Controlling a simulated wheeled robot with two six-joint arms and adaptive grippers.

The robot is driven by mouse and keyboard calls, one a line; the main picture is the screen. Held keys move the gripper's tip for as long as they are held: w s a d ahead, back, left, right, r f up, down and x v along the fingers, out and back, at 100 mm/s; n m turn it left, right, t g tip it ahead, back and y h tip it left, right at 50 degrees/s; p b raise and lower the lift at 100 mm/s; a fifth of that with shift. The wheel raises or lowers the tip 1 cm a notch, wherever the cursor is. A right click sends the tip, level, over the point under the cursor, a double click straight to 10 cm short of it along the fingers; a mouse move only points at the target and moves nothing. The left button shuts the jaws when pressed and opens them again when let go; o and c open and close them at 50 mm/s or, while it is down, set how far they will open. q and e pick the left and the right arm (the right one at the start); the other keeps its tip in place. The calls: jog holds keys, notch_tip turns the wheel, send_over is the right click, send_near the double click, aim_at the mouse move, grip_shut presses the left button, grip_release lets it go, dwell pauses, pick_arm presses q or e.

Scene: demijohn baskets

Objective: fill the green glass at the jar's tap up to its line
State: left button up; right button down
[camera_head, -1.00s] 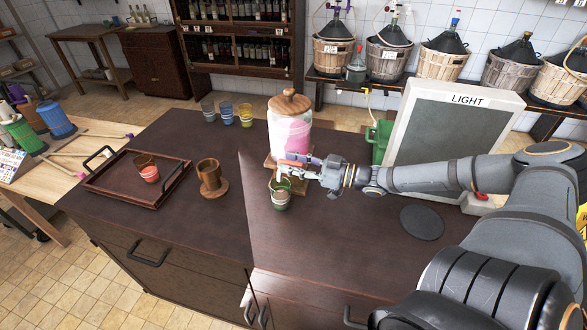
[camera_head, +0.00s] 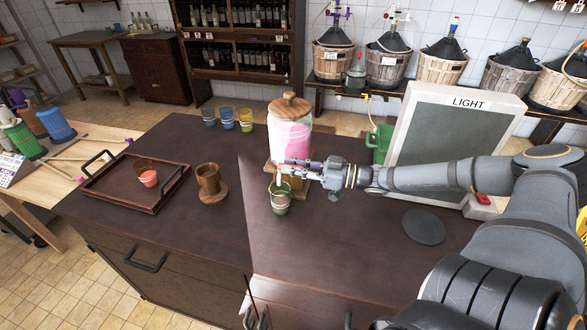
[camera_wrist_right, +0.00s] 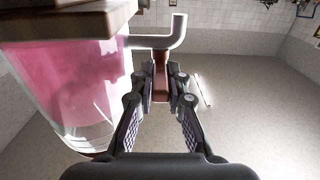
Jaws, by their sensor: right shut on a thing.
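The glass jar (camera_head: 290,133) of pink liquid has a round wooden lid and stands on a wooden stand at the middle of the counter. It fills the left of the right wrist view (camera_wrist_right: 65,85). The green glass (camera_head: 281,202) stands upright in front of the jar, below the tap. Its fill level and line are too small to tell. My right gripper (camera_head: 286,171) is at the tap above the glass. In the wrist view its fingers (camera_wrist_right: 161,88) are shut on the reddish-brown tap handle (camera_wrist_right: 161,70), beside the grey spout (camera_wrist_right: 176,34). My left gripper is out of view.
A brown tray (camera_head: 127,196) with a red glass (camera_head: 148,178) is at the left. Several coloured glasses (camera_head: 228,118) stand at the back. A LIGHT panel (camera_head: 450,140) and a dark round pad (camera_head: 423,226) are at the right.

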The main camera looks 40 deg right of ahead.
jog(key=c, duration=1.3)
grip_release()
